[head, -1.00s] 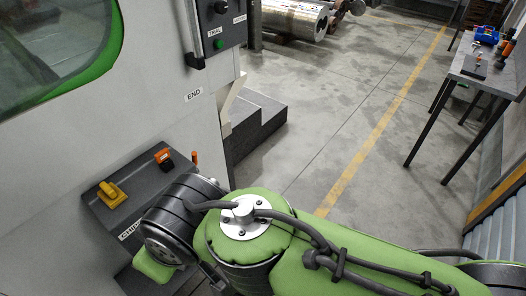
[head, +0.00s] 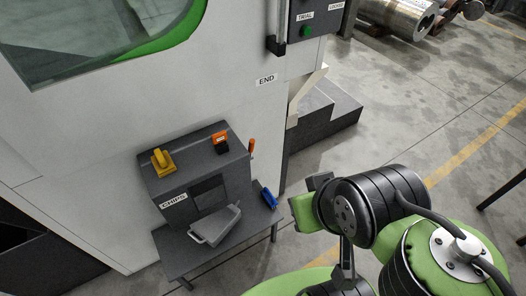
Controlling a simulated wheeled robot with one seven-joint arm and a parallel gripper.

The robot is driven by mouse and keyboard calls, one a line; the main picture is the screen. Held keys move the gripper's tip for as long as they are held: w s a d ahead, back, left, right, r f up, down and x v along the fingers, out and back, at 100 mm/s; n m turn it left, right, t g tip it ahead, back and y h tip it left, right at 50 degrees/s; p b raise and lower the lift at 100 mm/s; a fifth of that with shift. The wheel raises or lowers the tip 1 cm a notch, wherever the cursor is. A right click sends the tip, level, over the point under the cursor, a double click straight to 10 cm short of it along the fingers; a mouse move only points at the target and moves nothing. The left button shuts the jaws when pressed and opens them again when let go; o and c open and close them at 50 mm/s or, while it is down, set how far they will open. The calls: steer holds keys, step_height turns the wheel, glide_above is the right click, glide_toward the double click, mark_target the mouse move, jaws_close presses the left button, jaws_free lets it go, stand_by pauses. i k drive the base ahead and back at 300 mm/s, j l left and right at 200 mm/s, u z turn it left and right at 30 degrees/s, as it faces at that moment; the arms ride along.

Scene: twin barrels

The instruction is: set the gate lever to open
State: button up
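A dark box labelled CHIPS (head: 187,181) stands against the pale machine wall. A lever with an orange handle (head: 251,146) rises upright at the box's right side; its lower part is hard to see, and I read no gate or open marking on it. A yellow rotary knob (head: 162,161) and an orange-and-black switch (head: 219,140) sit on the box's sloped top. My arm's end, with my gripper (head: 318,203), is right of the box and apart from the lever in the picture. Its fingers are not clear enough to show whether they are open.
A grey tray with a handle (head: 214,226) lies in front of the box on a small dark table (head: 173,265). A blue brush-like thing (head: 266,194) lies at its right edge. A dark step (head: 325,112) stands behind. Open concrete floor lies to the right.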

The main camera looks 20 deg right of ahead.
mark_target(252, 141)
steer(key=i+j+u, duration=0.45)
steer(key=i+j, duration=0.25)
